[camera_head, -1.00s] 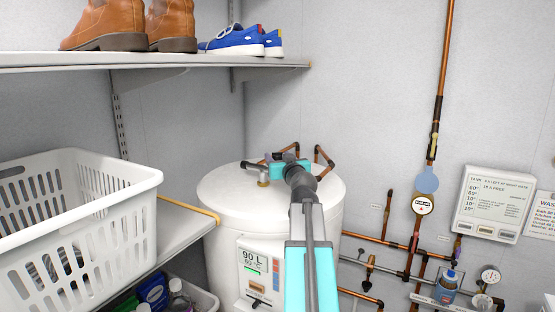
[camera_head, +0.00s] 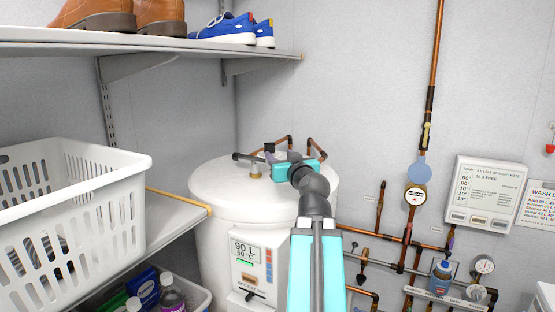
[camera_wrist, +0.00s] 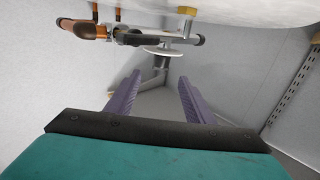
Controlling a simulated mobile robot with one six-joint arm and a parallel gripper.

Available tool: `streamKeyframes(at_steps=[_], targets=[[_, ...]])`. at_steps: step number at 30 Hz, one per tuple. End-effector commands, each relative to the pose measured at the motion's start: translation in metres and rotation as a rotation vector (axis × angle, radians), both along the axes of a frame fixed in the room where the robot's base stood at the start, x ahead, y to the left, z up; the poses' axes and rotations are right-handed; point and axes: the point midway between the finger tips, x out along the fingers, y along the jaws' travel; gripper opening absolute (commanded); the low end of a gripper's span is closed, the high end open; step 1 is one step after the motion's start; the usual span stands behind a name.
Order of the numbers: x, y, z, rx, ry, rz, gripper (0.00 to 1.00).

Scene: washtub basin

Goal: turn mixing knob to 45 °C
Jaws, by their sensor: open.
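In the wrist view, a grey valve fitting with a pale round disc (camera_wrist: 163,50) sits on the pipework by the white tank; it may be the mixing knob, but I see no scale on it. My gripper (camera_wrist: 160,86) is open, its two purple fingers apart, with part of the grey fitting showing between them. I cannot tell whether they touch it. In the head view, my gripper (camera_head: 268,149) is above the back of the tank's top. The white tank (camera_head: 213,205) has a front display (camera_head: 245,252) reading about 90 L and 60 °C. My arm hides part of the tank.
A white basket (camera_head: 110,215) and shelf (camera_head: 180,218) stand left, with shoes (camera_head: 228,30) on the shelf above. Copper pipes (camera_head: 428,120), a round dial (camera_head: 415,198) and a wall panel (camera_head: 488,190) are right.

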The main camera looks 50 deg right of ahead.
Motion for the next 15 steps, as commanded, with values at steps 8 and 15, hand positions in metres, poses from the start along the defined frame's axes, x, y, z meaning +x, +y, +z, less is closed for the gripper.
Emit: streamKeyframes(at_steps=[8,15], targets=[[-0.014,0.008,-0.003,-0.002,0.0,0.0,0.48],[-0.018,0.011,-0.001,0.0,0.0,-0.001,0.48]])
